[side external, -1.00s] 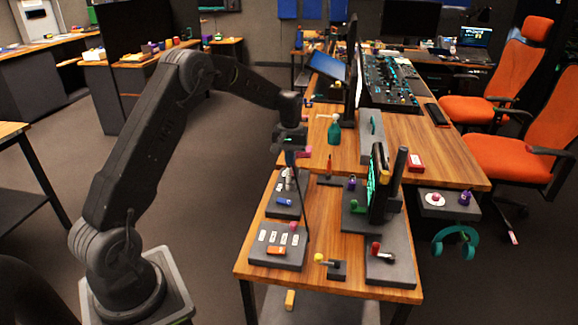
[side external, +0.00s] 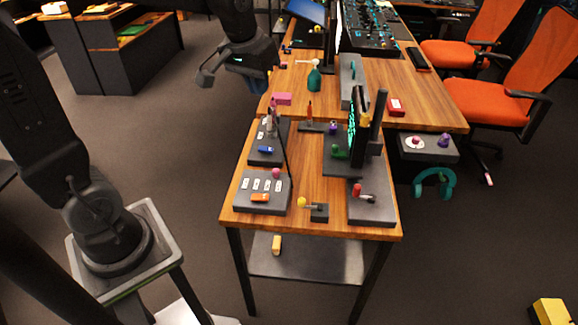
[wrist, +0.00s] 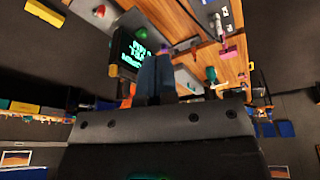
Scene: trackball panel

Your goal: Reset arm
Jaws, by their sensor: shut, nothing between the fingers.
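My gripper (side external: 256,86) is raised beside the left edge of the wooden table, at the top left of the side external view, and touches nothing that I can see. In the wrist view its two blue-grey fingers (wrist: 155,78) are together and empty. The grey panel (side external: 262,207) lies at the table's near left corner, with several white labels and an orange piece (side external: 260,198). A pink ball (side external: 276,173) sits at its back edge. The gripper is well behind and above this panel.
Behind the panel is a grey board with a blue piece (side external: 265,149). A dark screen (side external: 354,130) stands to the right, also in the wrist view (wrist: 140,52). A yellow-knobbed lever (side external: 302,202), a green bottle (side external: 314,78) and a pink block (side external: 282,98) are on the table.

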